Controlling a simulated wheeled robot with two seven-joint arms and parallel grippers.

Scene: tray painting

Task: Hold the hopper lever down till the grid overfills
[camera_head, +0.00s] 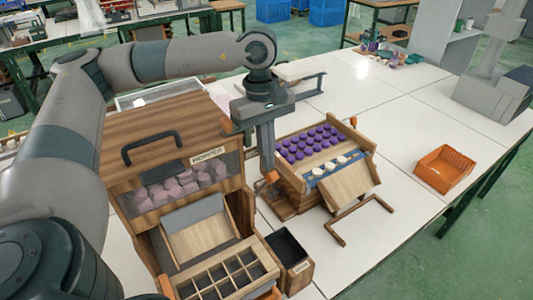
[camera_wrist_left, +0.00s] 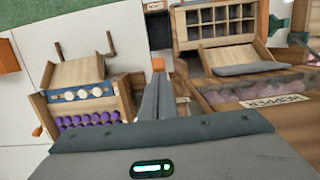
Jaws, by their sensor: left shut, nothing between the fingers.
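The wooden hopper (camera_head: 170,115) stands at left in the head view, with pink lumps (camera_head: 180,185) behind its clear window. Its label also shows in the wrist view (camera_wrist_left: 274,103). Below its sloping chute (camera_head: 200,235) sits the wooden grid (camera_head: 228,272); the cells that show look empty. The grid is at the top of the wrist view (camera_wrist_left: 215,28). An orange knob (camera_head: 271,177), apparently the lever's end, is beside the hopper's right side. My left gripper (camera_head: 268,168) is shut and empty, pointing down right at the knob; I cannot tell whether they touch. My right gripper is out of view.
A black open bin (camera_head: 288,250) stands right of the grid. A wooden rack (camera_head: 350,185) with purple and white balls is close to the right of my left gripper. An orange crate (camera_head: 444,168) lies farther right.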

